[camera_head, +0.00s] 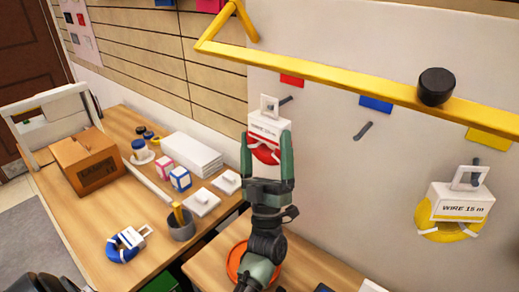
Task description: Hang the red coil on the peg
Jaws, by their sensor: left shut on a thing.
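The red coil (264,154) hangs below a white card with a square hanger loop on top. My left gripper (266,150) is shut on it, one green finger on each side, and holds it upright in front of the grey board. A grey peg (286,99) sticks out under the red label (291,80). The hanger loop (269,104) is just left of the peg's visible end; I cannot tell whether the peg passes through it. The gripper hides part of the coil. My right gripper is not in view.
An empty peg (363,130) sits under a blue label (375,103). A yellow coil (449,222) hangs on the right peg. A yellow bar (330,75) crosses in front of the board.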

